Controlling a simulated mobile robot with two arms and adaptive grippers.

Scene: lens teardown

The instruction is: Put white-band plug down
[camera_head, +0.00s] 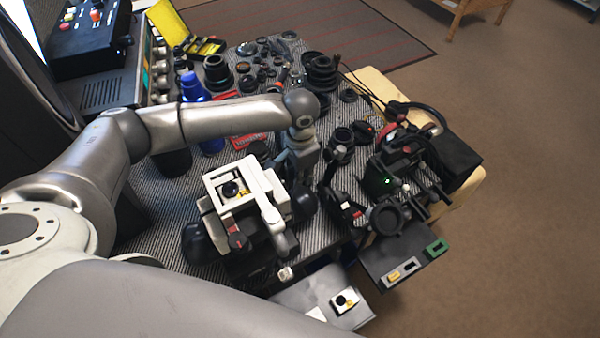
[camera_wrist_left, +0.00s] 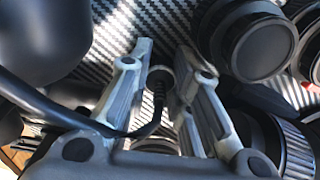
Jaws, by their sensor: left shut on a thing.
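My left gripper (camera_head: 300,158) points down at the striped mat (camera_head: 160,215), right of the white frame-like device. In the left wrist view, the two grey fingers of my left gripper (camera_wrist_left: 165,58) are shut on a small black plug (camera_wrist_left: 158,82). A black cable (camera_wrist_left: 85,122) curves from the plug to the left. No white band can be made out on the plug, and the fingers hide part of it. The plug cannot be made out in the head view. My right gripper is not in view.
The white frame-like device (camera_head: 268,215) stands front centre. A dark slotted panel (camera_head: 385,260) is at front right. Round black lens parts (camera_wrist_left: 250,42) lie close to the right finger. A blue bottle (camera_head: 193,88) stands behind my left arm.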

